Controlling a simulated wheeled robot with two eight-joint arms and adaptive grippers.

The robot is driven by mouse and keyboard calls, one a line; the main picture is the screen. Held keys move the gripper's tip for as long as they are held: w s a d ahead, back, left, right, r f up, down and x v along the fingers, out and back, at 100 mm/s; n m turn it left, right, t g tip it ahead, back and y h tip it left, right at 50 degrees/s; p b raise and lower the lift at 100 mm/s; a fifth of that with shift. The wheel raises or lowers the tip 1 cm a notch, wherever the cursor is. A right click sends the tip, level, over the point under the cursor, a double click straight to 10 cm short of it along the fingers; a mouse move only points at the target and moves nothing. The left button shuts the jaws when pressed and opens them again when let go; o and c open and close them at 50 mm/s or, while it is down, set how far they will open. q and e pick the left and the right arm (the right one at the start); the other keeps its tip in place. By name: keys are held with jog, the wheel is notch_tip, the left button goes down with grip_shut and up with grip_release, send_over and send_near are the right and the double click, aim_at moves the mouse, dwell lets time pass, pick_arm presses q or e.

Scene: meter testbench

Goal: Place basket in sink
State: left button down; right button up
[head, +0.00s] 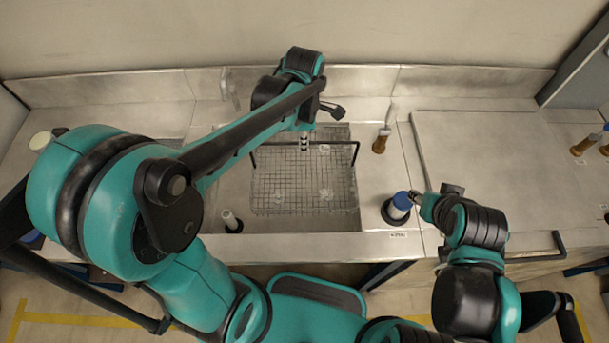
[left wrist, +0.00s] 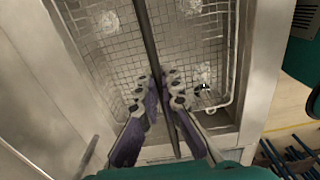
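The wire mesh basket (head: 300,180) with a dark bar handle (head: 340,143) is within the outline of the steel sink (head: 235,185); I cannot tell whether its bottom rests on the sink floor. A few clear, glass-like items lie in it. My left gripper (head: 305,141) is over the far part of the basket. In the left wrist view, the handle (left wrist: 149,35) runs between the fingertips of this gripper (left wrist: 158,88), which look closed against it. My right gripper (head: 422,198) is beside a blue-and-white bottle, right of the sink; its finger opening is unclear.
The blue-and-white bottle (head: 400,205) stands in a dark round holder by the sink's front right corner. A small white-topped item (head: 231,222) is at the front left.

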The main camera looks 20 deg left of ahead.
aim_at(304, 174)
pick_arm(q)
notch_tip(304, 174, down, 14)
jog(key=b, duration=0.4)
jog(key=shift+r, duration=0.2)
jog(key=c, duration=1.7)
grip_release()
